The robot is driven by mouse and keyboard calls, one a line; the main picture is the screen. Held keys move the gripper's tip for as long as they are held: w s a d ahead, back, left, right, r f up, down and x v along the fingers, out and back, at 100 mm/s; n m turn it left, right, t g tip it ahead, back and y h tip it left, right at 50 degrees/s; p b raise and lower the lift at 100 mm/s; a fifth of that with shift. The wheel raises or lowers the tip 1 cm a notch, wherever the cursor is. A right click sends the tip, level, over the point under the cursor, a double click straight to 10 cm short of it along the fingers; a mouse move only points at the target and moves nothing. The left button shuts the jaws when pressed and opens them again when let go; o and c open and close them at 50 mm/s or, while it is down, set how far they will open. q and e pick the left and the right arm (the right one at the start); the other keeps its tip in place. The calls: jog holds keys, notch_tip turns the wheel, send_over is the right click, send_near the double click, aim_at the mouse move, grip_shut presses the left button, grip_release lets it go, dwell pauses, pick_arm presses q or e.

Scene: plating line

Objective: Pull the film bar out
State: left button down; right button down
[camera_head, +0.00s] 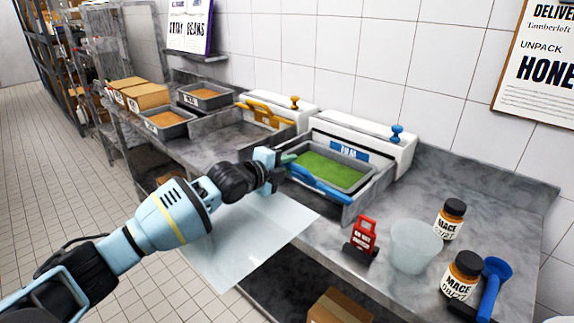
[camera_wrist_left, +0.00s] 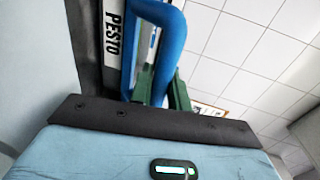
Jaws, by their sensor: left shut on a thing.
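The blue film bar (camera_head: 318,186) runs along the front of the sealing station with the green-filled tray (camera_head: 368,181). My left gripper (camera_head: 284,161) is shut on the bar near its left end. In the left wrist view the blue bar (camera_wrist_left: 170,50) passes between my green fingertips (camera_wrist_left: 160,88). A pale translucent sheet (camera_head: 250,235) stretches from in front of the bar past the counter's front edge. I cannot tell whether it joins the bar. My right gripper is not in view.
A red stand sign (camera_head: 362,243), a translucent tub (camera_head: 413,247), two mace jars (camera_head: 450,218) and a blue scoop (camera_head: 492,285) stand on the right. A second station with a yellow bar (camera_head: 270,117) is at the left. A cardboard box (camera_head: 340,308) is below the counter.

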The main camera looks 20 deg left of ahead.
pick_arm(q)
jog(key=shift+f, duration=0.2)
jog(key=c, duration=1.7)
grip_release()
jog(key=shift+s, duration=0.1)
jog(key=o, duration=0.3)
jog(key=shift+s+a+r, duration=0.15)
jog(key=shift+s, duration=0.05)
jog(key=shift+w, duration=0.1)
jog(key=v, duration=0.8)
